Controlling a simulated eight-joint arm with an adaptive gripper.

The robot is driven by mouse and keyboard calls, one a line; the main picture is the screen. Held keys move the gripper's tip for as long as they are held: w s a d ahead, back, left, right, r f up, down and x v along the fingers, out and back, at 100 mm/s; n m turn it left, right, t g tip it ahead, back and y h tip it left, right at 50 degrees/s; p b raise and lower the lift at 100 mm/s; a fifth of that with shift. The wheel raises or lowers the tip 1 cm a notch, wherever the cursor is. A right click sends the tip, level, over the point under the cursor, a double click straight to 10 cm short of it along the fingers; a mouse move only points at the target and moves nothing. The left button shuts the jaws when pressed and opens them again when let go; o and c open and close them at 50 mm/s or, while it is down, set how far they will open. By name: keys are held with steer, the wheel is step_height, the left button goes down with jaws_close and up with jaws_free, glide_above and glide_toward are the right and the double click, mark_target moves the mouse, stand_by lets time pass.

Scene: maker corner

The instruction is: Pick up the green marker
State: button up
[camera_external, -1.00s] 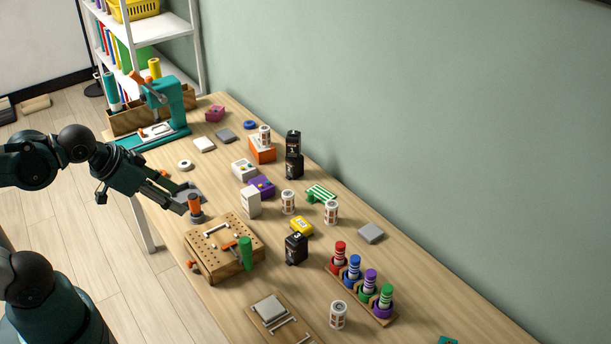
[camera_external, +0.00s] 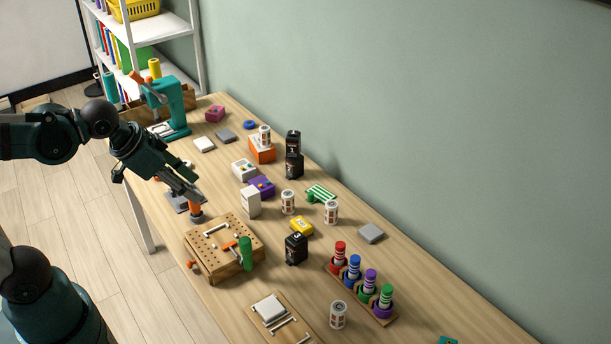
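A green marker (camera_external: 386,293) stands upright at the near end of a wooden rack, beside red, blue and purple ones. A plain green cylinder (camera_external: 246,253) also stands at the front right edge of the wooden pegboard block. My gripper (camera_external: 196,187) is over the left edge of the table, behind the block and far from the rack. Its fingers look spread, with nothing seen between them. They are close to an orange cylinder (camera_external: 195,208) on a grey base and partly overlap it in view; contact cannot be told.
Another can (camera_external: 338,315) is left of the rack's near end. The table is clear right of the rack.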

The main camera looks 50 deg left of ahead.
steer(key=w+d+r+m+g+p, duration=0.2)
steer(key=w+d+r+m+p, duration=0.25)
steer(key=w+d, duration=0.55)
steer(key=m+g+p, duration=0.4)
steer(key=m+p, duration=0.6)
steer(key=p, duration=0.1)
glide_above(388, 288)
steer(key=f, duration=1.5)
steer(key=shift+a, duration=0.35)
steer(key=shift+d+f, duration=0.3)
steer(key=shift+f, duration=1.3)
